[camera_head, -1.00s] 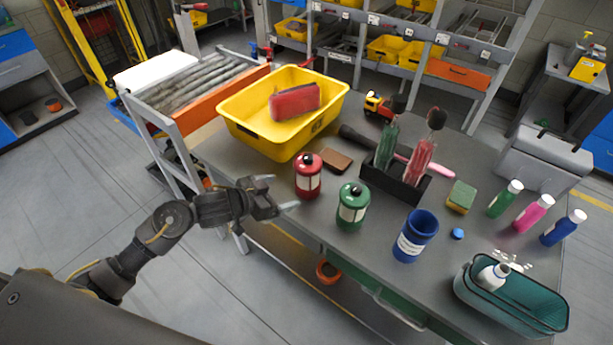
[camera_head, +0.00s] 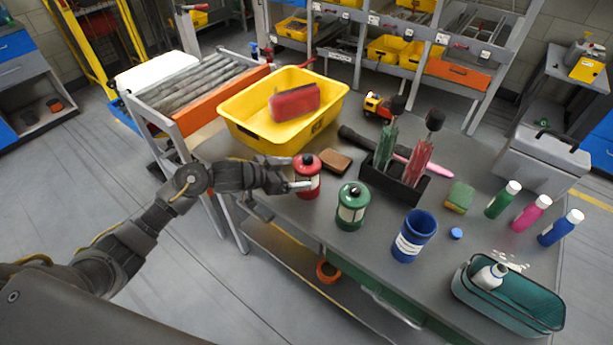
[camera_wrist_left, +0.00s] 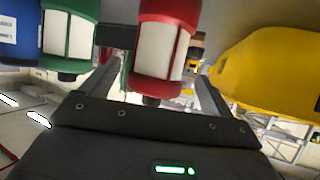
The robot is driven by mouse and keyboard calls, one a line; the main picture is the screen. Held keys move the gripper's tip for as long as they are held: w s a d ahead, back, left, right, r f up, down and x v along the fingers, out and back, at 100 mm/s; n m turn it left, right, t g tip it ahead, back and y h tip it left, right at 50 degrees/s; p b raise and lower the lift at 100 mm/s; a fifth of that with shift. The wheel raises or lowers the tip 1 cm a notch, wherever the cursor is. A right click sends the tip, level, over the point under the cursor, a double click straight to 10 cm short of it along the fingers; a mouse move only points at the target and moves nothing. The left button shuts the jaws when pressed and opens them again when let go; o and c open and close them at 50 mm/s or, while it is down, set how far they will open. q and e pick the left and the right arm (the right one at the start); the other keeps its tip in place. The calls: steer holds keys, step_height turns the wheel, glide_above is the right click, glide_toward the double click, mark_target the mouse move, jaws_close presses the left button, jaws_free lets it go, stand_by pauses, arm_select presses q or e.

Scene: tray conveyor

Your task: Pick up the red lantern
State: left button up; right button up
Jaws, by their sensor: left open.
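The red lantern (camera_head: 308,180) has a black cap and pale windows and stands upright near the table's left front edge. My left gripper (camera_head: 300,172) is open at the lantern, with its fingers reaching to the lantern's sides. In the left wrist view the red lantern (camera_wrist_left: 165,45) sits between the two spread fingers (camera_wrist_left: 160,75). Whether either finger touches it cannot be told. My right gripper is not in view.
A green lantern (camera_head: 351,207) stands just right of the red one. A yellow bin (camera_head: 262,137) with a red item is behind it, and a brown block (camera_head: 336,161) lies beside it. A blue cup (camera_head: 414,237) stands further right.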

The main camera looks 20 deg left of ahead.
arm_select(q)
steer(key=shift+w+d, duration=0.15)
steer(key=shift+d, duration=0.05)
steer(key=p+x, duration=0.1)
steer(key=x, duration=0.3)
steer(key=shift+w+d+p, duration=0.2)
steer(key=shift+p, duration=0.15)
steer(key=shift+w+f, duration=0.1)
steer(key=c, duration=1.3)
